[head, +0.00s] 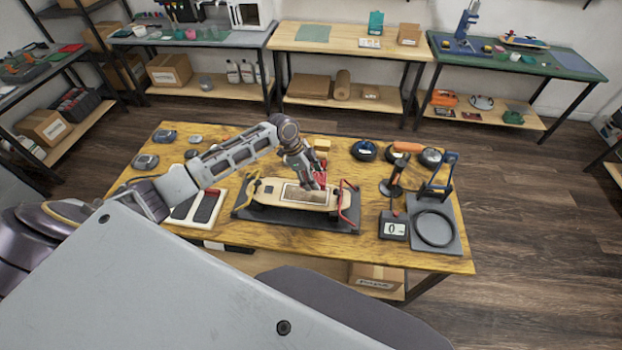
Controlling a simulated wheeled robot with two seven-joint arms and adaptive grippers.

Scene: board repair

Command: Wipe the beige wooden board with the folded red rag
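The beige wooden board (268,187) lies on a dark base (262,214) at the middle of the wooden table. A dark-edged rectangular panel with a brownish inside shows on its top. My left gripper (318,185) points down at the right part of the board, over or touching it; I cannot tell which. Its fingers are too small to tell open from shut. A little red shows around the fingertips, but I cannot make out a folded red rag there. My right gripper is not in view.
A yellow clamp (253,188) and a red clamp (353,207) stand at the board's ends. A white tray (184,222) lies left.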

